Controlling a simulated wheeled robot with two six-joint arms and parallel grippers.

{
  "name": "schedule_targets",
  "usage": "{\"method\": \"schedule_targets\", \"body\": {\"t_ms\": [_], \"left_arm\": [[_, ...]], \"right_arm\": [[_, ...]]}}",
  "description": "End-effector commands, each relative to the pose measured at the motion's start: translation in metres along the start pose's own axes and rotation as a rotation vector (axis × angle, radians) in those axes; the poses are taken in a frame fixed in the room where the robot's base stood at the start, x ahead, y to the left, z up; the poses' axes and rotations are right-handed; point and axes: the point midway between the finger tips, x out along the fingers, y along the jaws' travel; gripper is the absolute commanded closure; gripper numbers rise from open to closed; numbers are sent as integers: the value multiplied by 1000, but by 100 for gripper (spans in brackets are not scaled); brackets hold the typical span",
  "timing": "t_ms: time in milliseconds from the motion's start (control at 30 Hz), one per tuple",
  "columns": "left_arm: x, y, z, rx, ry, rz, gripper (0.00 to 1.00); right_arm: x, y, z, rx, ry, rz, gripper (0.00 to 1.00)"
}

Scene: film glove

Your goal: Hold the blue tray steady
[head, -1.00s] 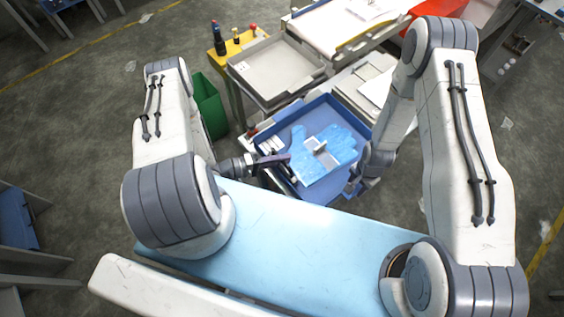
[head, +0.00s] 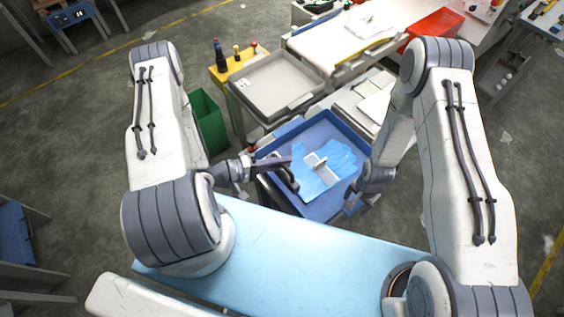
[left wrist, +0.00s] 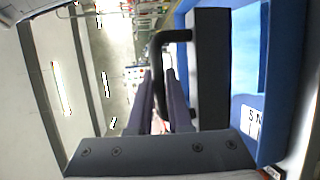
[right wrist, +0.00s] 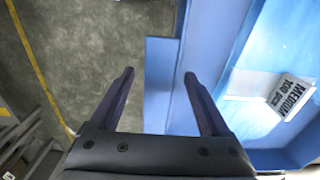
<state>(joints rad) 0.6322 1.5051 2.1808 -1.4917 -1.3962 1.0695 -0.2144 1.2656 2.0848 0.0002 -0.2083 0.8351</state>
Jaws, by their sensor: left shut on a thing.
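The blue tray (head: 318,125) stands in the middle of the head view. My left gripper (head: 288,162) is at the tray's left side. In the left wrist view its fingers (left wrist: 160,95) are shut on the tray's black handle (left wrist: 158,62), beside the blue tray wall. My right gripper (head: 358,188) is at the tray's right near corner. In the right wrist view its fingers (right wrist: 158,85) are apart, with a blue tray edge (right wrist: 160,75) between or under them; contact cannot be told.
A grey tray (head: 262,88) stands behind on the left, near a green bin (head: 207,122). A red bin (head: 432,30) is at the back right. A light blue surface (head: 290,250) lies in front.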

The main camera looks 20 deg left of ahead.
Motion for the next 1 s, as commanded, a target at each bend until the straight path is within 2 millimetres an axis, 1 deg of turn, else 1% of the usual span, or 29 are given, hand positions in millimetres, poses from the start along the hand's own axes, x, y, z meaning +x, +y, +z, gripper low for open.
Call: {"method": "schedule_targets", "body": {"t_ms": [267, 367, 433, 567, 800, 1000], "left_arm": [[0, 2, 0, 0, 0, 5, 100], [0, 2, 0, 0, 0, 5, 100], [0, 2, 0, 0, 0, 5, 100], [0, 2, 0, 0, 0, 5, 100], [0, 1, 0, 0, 0, 5, 100], [0, 1, 0, 0, 0, 5, 100]], "right_arm": [[-1, 0, 0, 0, 0, 0, 20], [-5, 0, 0, 0, 1, -1, 20], [-12, -1, -1, 0, 2, -2, 20], [-32, -1, -1, 0, 3, -3, 20], [-76, -1, -1, 0, 3, -4, 20], [-104, -1, -1, 0, 2, -2, 20]]}}
